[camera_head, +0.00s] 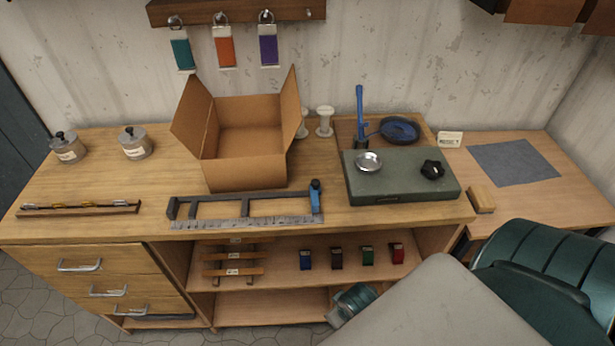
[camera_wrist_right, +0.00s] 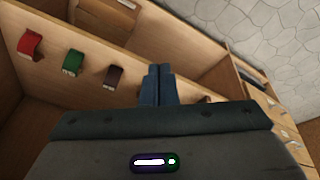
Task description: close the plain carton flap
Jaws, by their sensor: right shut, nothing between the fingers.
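The plain brown carton (camera_head: 246,172) stands open on the wooden workbench, left of the green-topped block. Its left flap (camera_head: 192,104) and right flap (camera_head: 290,108) stick up and lean outward. I see into its empty inside, and I cannot tell the state of any front or back flap. My right gripper (camera_wrist_right: 160,70) shows in the right wrist view with its blue fingers together and nothing between them. It points toward the shelf under the bench, away from the carton. My left gripper is not in view.
A grey metal frame with a ruler (camera_head: 245,222) lies in front of the carton. White spools (camera_head: 324,121) stand behind its right side. The green-topped block (camera_head: 400,178) is to the right. Jars (camera_head: 135,143) stand to the left. Coloured tags (camera_head: 225,46) hang above.

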